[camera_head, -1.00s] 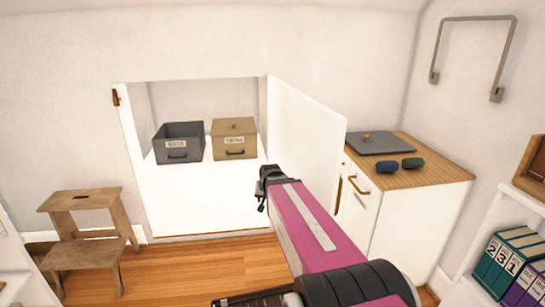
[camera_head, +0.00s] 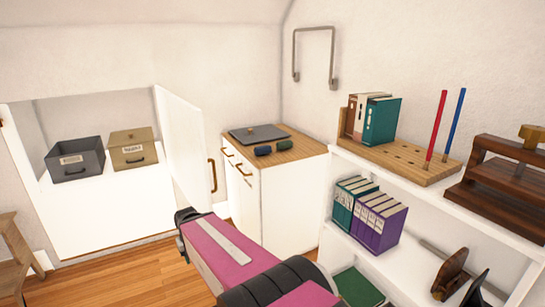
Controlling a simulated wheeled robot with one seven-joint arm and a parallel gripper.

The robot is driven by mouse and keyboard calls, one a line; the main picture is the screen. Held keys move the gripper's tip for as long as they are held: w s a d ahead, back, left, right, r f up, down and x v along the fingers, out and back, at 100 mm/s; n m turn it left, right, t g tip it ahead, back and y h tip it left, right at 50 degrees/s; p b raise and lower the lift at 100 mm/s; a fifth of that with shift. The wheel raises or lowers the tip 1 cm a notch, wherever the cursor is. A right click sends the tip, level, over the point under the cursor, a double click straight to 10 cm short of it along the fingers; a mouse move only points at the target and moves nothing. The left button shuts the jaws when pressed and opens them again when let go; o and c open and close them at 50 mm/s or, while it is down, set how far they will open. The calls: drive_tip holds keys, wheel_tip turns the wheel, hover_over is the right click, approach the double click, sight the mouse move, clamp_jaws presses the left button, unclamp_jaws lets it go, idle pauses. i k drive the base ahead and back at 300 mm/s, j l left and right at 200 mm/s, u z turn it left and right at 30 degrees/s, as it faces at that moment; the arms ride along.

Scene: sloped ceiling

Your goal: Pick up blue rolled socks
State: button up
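The blue rolled socks (camera_head: 263,151) lie on the wooden top of a white cabinet (camera_head: 312,152), near its front left edge. A green roll (camera_head: 285,144) lies close beside them on the right. My arm, with a pink link, reaches up from the bottom of the view. The dark end of my arm (camera_head: 187,217) is in front of and below the cabinet, well apart from the socks. My gripper's fingers cannot be made out.
A dark grey lid (camera_head: 258,134) lies behind the socks. An open white door (camera_head: 182,145) stands left of the cabinet. White shelves (camera_head: 440,203) with binders (camera_head: 368,214) stand at right. Grey (camera_head: 75,158) and tan (camera_head: 133,149) boxes sit in the wall opening. Some wooden floor (camera_head: 140,272) is clear.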

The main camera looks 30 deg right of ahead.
sight(266, 149)
drive_tip(key=k+z, duration=0.1)
drive_tip(key=z, duration=0.35)
drive_tip(key=k+z, duration=0.1)
drive_tip(key=z, duration=0.4)
drive_tip(key=l+z, duration=0.1)
drive_tip(key=z, duration=0.35)
drive_tip(key=k, duration=0.05)
